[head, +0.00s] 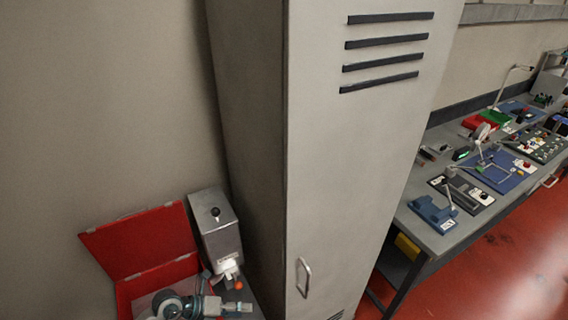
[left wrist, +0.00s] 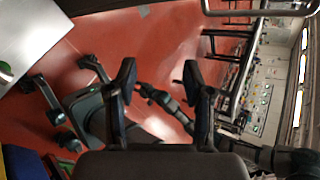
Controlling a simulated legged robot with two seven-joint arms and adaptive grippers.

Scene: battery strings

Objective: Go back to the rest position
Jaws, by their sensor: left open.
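My left gripper (left wrist: 158,76) shows in the left wrist view with its two dark fingers spread apart. Nothing is between the fingers, and red floor and dark chair-like legs show behind them. In the head view a grey jointed part with blue-green rings is at the bottom left, in front of a red open box (head: 150,243); I cannot make out fingers on it. My right gripper does not show in either view.
A tall grey locker (head: 350,160) fills the middle of the head view. A grey box (head: 218,240) stands beside the red box. A workbench (head: 440,240) with several devices runs along the right wall. Red floor (head: 500,275) is clear in front of it.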

